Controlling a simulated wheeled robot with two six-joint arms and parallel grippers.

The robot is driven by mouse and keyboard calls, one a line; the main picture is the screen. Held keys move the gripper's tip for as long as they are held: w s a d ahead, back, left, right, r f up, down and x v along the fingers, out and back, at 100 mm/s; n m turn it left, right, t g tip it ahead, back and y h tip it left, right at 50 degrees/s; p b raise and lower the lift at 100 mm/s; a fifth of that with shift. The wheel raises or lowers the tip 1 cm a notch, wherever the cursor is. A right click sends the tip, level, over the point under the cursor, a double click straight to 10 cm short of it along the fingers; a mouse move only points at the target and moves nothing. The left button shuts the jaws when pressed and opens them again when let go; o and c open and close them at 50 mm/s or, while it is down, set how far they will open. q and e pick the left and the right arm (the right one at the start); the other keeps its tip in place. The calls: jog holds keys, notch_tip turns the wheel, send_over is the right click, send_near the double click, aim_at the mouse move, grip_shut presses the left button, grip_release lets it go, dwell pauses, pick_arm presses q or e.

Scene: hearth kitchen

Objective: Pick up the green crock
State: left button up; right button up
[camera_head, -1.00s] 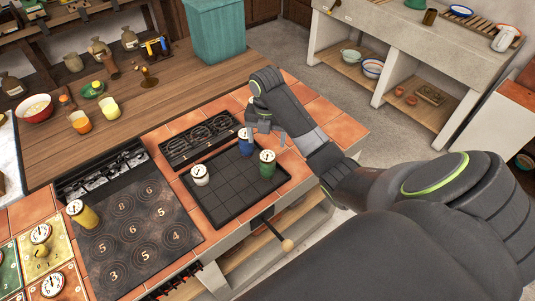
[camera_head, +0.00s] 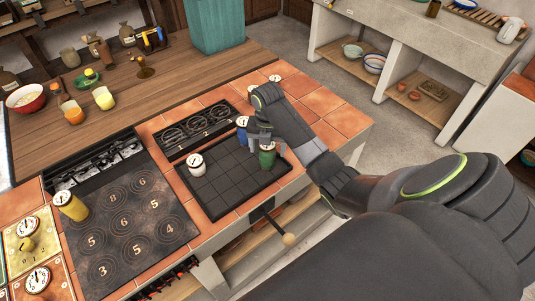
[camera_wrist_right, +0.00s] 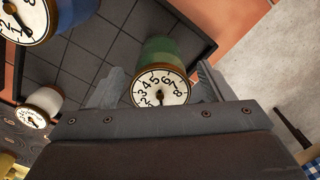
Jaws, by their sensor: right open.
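The green crock (camera_head: 267,156) stands on the dark gridded tray (camera_head: 216,203), near its right side. My right gripper (camera_head: 266,143) is open at the green crock. In the right wrist view the green crock (camera_wrist_right: 161,76), with a numbered dial on its lid, lies between the two open fingers (camera_wrist_right: 158,84). I cannot tell whether the fingers touch it. My left gripper is not in view.
A blue crock (camera_head: 242,128) stands close by at the tray's back edge, and a white crock (camera_head: 196,164) stands on its left part. A yellow crock (camera_head: 70,205) is on the numbered stove plate (camera_head: 130,225).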

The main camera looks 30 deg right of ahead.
jog(key=shift+f, duration=0.4)
jog(key=shift+c, duration=0.3)
jog(key=c, duration=1.3)
jog(key=shift+o, duration=0.2)
jog(key=shift+r, duration=0.1)
